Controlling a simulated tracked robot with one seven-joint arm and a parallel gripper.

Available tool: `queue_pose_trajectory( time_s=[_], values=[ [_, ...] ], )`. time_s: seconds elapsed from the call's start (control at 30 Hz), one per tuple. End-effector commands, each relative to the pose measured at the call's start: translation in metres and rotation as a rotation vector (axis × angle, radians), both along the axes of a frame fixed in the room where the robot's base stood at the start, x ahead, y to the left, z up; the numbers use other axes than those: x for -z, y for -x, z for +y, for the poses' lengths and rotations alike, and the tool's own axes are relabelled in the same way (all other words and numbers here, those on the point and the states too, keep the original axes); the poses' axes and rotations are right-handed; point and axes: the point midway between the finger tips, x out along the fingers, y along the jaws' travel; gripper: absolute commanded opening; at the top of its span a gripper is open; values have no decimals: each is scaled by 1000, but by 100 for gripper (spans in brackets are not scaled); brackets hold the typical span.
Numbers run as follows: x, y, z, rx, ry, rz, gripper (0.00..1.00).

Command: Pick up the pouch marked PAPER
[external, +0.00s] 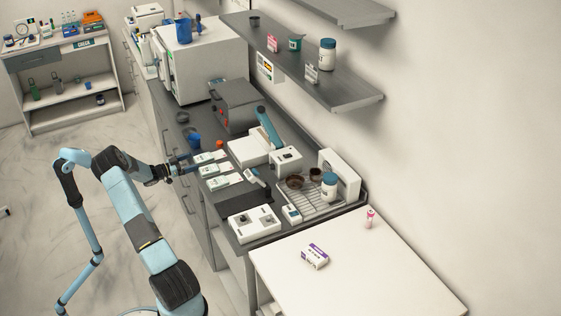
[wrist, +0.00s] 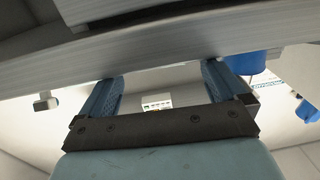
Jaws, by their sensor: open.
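Several flat white pouches with green markings lie in a row on the dark counter in the external view: a far one (external: 205,158), a middle one (external: 214,170) and a near one (external: 224,181). Their lettering is too small to read, so I cannot tell which is marked PAPER. My gripper (external: 188,165) is at the counter's left edge, just left of the pouches, pointing towards them. In the wrist view my gripper (wrist: 162,88) shows two blue fingers spread apart with nothing between them. No pouch is recognisable there.
A blue container (external: 194,140) and an orange-red item (external: 220,145) stand just behind the pouches. A grey machine (external: 235,105), a white device with a blue arm (external: 266,132) and a dark mat (external: 240,203) are nearby. A grey edge (wrist: 170,45) crosses the wrist view.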

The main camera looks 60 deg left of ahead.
Motion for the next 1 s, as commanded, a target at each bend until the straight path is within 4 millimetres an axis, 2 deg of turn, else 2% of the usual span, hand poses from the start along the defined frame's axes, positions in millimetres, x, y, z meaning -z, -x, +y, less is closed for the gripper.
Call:
queue_pose_trajectory(
  time_s=[0.1, 0.23, 0.57, 1.0],
  values=[
    [0, -17, 1, 1, 0, -1, 98],
    [0, -30, 1, 0, -1, -1, 98],
    [0, -35, 2, -1, -1, 1, 97],
    [0, -35, 2, -1, -1, 0, 55]
  ],
)
